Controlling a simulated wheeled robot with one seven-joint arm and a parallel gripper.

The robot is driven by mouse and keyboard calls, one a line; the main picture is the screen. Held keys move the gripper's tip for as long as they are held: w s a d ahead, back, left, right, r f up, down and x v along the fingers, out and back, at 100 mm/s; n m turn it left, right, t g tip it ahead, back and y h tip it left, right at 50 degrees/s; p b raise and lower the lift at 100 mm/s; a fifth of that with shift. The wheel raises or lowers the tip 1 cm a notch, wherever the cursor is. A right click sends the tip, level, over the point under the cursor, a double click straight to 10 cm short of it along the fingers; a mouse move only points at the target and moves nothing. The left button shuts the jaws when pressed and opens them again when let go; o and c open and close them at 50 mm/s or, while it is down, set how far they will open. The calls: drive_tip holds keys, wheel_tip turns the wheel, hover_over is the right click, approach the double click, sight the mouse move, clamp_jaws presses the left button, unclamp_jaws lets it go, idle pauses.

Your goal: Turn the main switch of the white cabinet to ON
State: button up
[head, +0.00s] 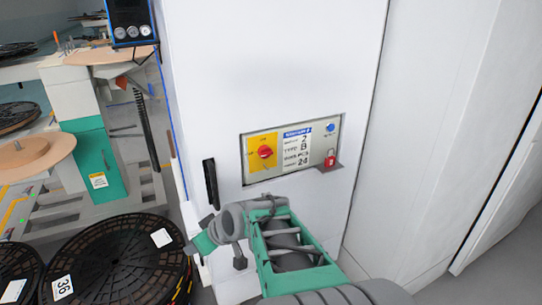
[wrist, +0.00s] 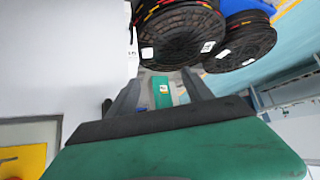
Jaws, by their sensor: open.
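The white cabinet (head: 270,60) stands in the middle of the head view. On its front panel, a yellow plate carries the red main switch (head: 264,151); its marks are too small to read and I cannot tell which way it points. My gripper (head: 190,248) is below and left of the panel, apart from the switch, and its jaws point left, away from it. In the wrist view my gripper (wrist: 160,78) has its two fingers spread with nothing between them. The yellow plate (wrist: 25,159) shows there at the lower left, with the switch mostly cut off.
The panel also holds a printed label (head: 297,149), a blue button (head: 330,127) and a red padlock (head: 331,162). A black handle (head: 211,184) is on the cabinet left of the panel. Black reels (head: 120,262) stand at the lower left. A white wall (head: 435,110) is to the right.

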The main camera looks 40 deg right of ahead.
drive_tip(key=w+d+r+t, duration=0.2)
drive_tip(key=d+r+t, duration=0.1)
drive_tip(key=d, duration=0.5)
drive_tip(key=m+t+h, duration=0.3)
drive_tip(key=t+h, duration=0.3)
drive_tip(key=h, duration=0.1)
approach(267, 154)
drive_tip(key=w, duration=0.2)
drive_tip(key=x, duration=0.7)
drive_tip(key=shift+d, duration=0.35)
drive_tip(key=shift+c, duration=0.6)
clamp_jaws()
